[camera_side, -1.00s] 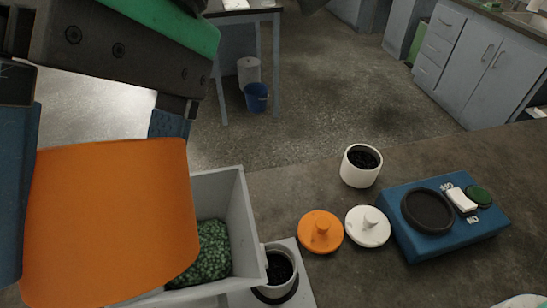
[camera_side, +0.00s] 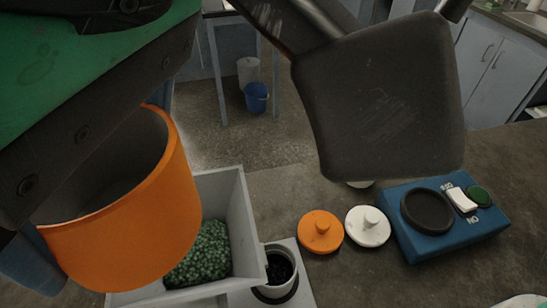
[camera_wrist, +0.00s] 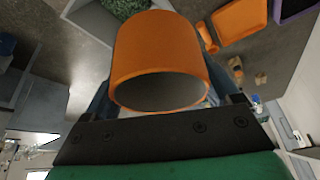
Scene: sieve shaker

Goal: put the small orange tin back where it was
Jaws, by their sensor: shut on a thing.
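The orange tin (camera_side: 150,225) is held up close to the camera at the left of the side view. Its mouth is turned toward the upper left and shows a grey inside; I see no contents there. My gripper (camera_wrist: 160,95) is shut on it, with a blue finger at each side in the wrist view, where the tin (camera_wrist: 158,45) shows its rim toward the camera. In the side view the tin overlaps the left part of the tray of green beads; I cannot tell its height. An orange lid (camera_side: 321,232) with a knob lies on the table.
The grey tray (camera_side: 243,215) holds green beads (camera_side: 210,250). A white pot (camera_side: 280,292) with dark contents stands beside it. A white lid (camera_side: 367,227) and a blue device (camera_side: 440,235) with a dark round pad stand right. My arm link hides most of a white jar (camera_side: 360,184).

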